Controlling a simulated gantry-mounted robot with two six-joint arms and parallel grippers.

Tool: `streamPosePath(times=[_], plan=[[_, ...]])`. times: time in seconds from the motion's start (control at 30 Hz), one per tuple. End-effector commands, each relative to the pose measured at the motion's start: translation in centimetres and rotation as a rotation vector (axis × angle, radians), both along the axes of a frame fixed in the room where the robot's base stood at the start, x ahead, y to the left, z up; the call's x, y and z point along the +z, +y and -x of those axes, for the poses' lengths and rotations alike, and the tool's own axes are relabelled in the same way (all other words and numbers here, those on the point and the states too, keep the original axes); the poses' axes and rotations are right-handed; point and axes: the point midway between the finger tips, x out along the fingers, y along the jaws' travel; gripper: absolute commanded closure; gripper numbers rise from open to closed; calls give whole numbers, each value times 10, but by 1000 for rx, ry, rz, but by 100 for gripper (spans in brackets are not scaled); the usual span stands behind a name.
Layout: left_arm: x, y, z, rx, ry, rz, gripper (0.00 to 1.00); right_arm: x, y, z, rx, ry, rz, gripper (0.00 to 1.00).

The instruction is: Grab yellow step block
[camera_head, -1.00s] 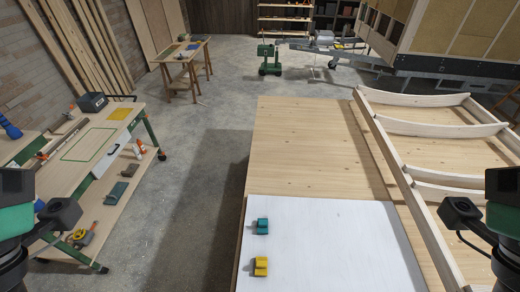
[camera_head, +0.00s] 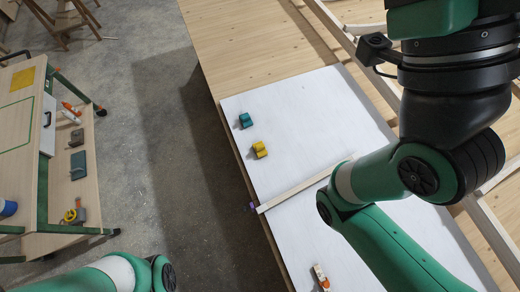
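The yellow step block (camera_head: 260,149) sits on the white sheet (camera_head: 300,100) near its left edge. A teal step block (camera_head: 246,120) sits just behind it, apart from it. My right arm reaches over the right part of the sheet, and its gripper is outside the picture. My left arm shows at the bottom left edge, and its gripper is also outside the picture. Neither arm touches the yellow block in view.
A pale wooden strip (camera_head: 300,187) lies across the sheet in front of the yellow block. A small orange-and-white item (camera_head: 321,277) lies nearer the front. A workbench (camera_head: 20,125) stands at the left, with open floor (camera_head: 165,170) between.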

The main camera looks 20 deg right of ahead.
Motion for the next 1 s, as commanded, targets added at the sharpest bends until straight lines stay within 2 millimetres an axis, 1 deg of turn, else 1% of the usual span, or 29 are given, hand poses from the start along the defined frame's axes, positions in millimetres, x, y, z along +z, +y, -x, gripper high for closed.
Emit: streamPosePath(times=[0.37,0.4,0.47,0.6,0.77,0.8,1.0], plan=[[0,0,0,0,0,0,100,0,0,0,0,0,0,100],[0,0,0,0,0,0,96,0,0,0,0,0,0,100],[0,0,0,0,0,0,86,0,0,0,0,0,0,100],[0,0,0,0,0,0,60,0,0,0,0,0,0,100],[0,0,0,0,0,0,32,0,0,0,0,0,0,100],[0,0,0,0,0,0,30,0,0,0,0,0,0,100],[0,0,0,0,0,0,30,0,0,0,0,0,0,100]])
